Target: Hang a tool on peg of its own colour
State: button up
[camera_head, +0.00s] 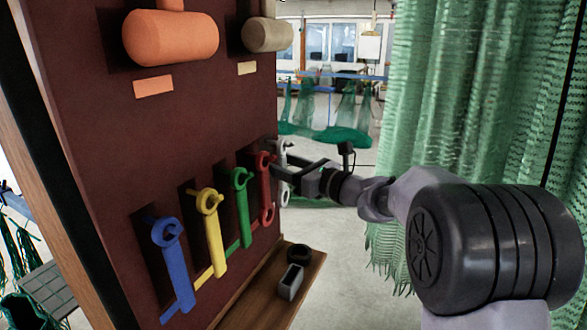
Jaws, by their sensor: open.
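Several ring-ended tools hang in a row on a dark red board (90,120): a blue tool (177,275), a yellow tool (215,250), a green tool (243,215), a red tool (265,190) and a whitish tool (284,190) at the far end. Each has a ring at its upper end, at a peg. My gripper (279,168) is open, reaching in from the right beside the red and whitish tools. It partly covers the whitish tool. I cannot tell whether it touches either one.
A wooden shelf (250,305) juts out below the tools, with a small grey box (290,282) and a dark ring-shaped thing (298,254) on it. Orange (170,38) and beige (267,35) floats sit higher on the board. A green net (480,100) hangs at the right.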

jog(key=b+v, duration=0.4)
jog(key=v, duration=1.3)
jog(key=s+a+f+n+g+h+b, duration=0.2)
jog(key=s+a+f+n+g+b, duration=0.3)
jog(key=s+f+b, duration=0.6)
jog(key=s+a+f+n+g+h+b, duration=0.2)
jog(key=s+a+f+n+b, duration=0.5)
jog(key=f, duration=0.8)
jog(key=s+d+f+n+h+b, duration=0.3)
jog(key=s+f+n+b, duration=0.2)
jog(key=f, duration=0.4)
jog(key=s+d+f+n+h+b, duration=0.3)
jog(key=s+f+n+b, duration=0.2)
jog(key=f, duration=0.5)
jog(key=shift+s+d+n+h+b, duration=0.25)
jog(key=shift+s+n+h+b, duration=0.2)
jog(key=shift+s, duration=0.3)
